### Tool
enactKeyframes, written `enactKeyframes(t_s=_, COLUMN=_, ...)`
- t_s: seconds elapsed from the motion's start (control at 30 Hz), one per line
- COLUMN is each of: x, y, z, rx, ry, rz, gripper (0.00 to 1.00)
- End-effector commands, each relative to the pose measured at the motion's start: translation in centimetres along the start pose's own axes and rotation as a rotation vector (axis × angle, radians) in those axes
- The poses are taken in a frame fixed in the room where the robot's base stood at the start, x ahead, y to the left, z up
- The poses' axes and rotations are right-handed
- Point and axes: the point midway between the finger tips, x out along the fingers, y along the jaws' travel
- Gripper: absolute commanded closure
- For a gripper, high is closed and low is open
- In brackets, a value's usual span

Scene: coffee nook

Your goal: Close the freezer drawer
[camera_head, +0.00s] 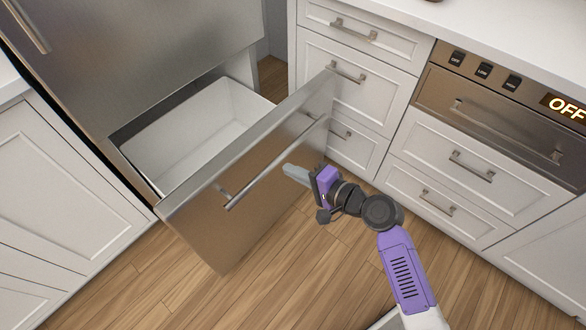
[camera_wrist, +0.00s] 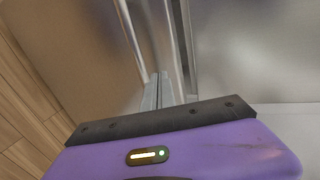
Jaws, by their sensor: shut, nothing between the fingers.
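The freezer drawer (camera_head: 252,197) is pulled well out at the bottom of the steel fridge, and its white bin (camera_head: 190,147) looks empty. A long bar handle (camera_head: 275,165) runs across its steel front. My gripper (camera_head: 287,170) is shut and empty, just in front of the drawer front near the right part of the handle. In the wrist view the shut fingers (camera_wrist: 160,80) point at the steel front, close to the handle bar (camera_wrist: 132,45). I cannot tell whether they touch it.
White cabinets with drawers (camera_head: 345,90) stand right of the drawer, close to its front's right end. An oven panel (camera_head: 500,100) reading OFF is farther right. More white cabinets (camera_head: 55,190) stand at left. Wood floor (camera_head: 290,285) is clear in front.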

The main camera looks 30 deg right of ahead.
Motion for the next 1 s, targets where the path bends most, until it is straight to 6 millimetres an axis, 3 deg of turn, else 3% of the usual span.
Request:
enactKeyframes(t_s=0.3, x=6.5, y=0.0, z=-0.1, rx=-0.002, ry=0.001, rz=-0.001, gripper=1.0)
enactKeyframes(t_s=0.5, x=9.3, y=-0.7, z=-0.1, rx=-0.003, ry=0.002, rz=-0.001, gripper=1.0)
enactKeyframes(t_s=0.7, x=10.7, y=-1.1, z=0.0, rx=-0.003, ry=0.002, rz=0.001, gripper=1.0)
enactKeyframes(t_s=1.0, x=10.8, y=-1.2, z=-0.1, rx=-0.003, ry=0.002, rz=0.0, gripper=1.0)
